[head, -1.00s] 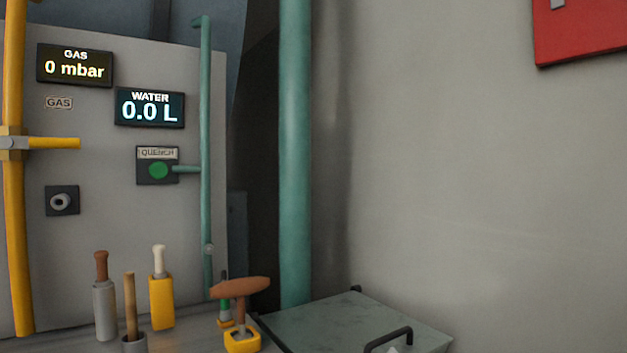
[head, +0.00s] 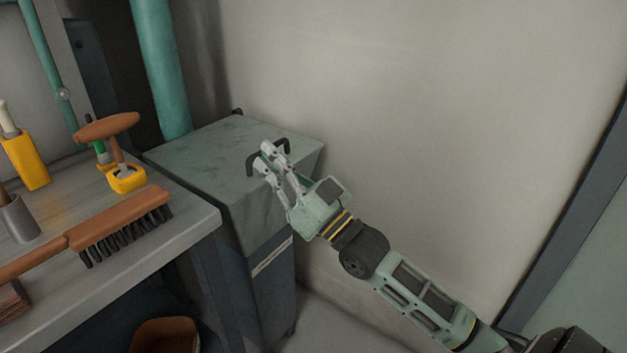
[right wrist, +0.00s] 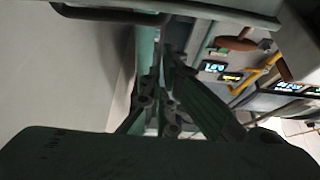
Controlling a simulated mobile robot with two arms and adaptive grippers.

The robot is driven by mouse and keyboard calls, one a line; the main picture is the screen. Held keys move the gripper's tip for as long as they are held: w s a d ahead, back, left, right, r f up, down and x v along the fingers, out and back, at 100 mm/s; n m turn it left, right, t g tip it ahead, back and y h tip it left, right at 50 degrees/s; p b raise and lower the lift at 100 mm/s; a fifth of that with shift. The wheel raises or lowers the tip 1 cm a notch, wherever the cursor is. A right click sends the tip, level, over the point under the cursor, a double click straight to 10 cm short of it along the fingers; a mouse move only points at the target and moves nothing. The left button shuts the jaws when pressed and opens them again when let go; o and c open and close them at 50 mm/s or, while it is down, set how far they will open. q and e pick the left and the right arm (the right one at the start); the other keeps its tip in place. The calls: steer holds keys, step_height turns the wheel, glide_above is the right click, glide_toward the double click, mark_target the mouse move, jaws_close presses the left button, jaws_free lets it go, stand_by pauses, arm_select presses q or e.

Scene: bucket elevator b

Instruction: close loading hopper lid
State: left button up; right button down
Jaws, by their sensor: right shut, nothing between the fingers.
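The loading hopper (head: 262,218) is a grey-green box on a dark base, to the right of the workbench. Its lid (head: 215,145) lies over the top, looking flat, with no open gap visible. A dark bar handle (head: 283,144) is near the lid's front right edge. My right gripper (head: 266,156) is shut and empty, its fingertips overlapping the handle in the head view; I cannot tell whether they touch it. In the right wrist view the dark handle (right wrist: 110,14) shows at the top, beyond the shut fingers (right wrist: 165,75). My left gripper is not in view.
The workbench (head: 150,245) on the left holds a brush (head: 120,225), a yellow-handled tool (head: 25,160) and a brown-handled tool (head: 108,127). A green pipe (head: 160,70) stands behind the hopper. A bare wall (head: 420,110) is close on the right.

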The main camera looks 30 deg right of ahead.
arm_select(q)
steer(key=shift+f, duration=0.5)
arm_select(e)
steer(key=s+r+v, duration=0.1)
steer(key=r+v, duration=0.1)
steer(key=v, duration=0.7)
steer(key=shift+s+d+f, duration=0.2)
steer(key=shift+s+d, duration=0.05)
steer(key=shift+s, duration=0.1)
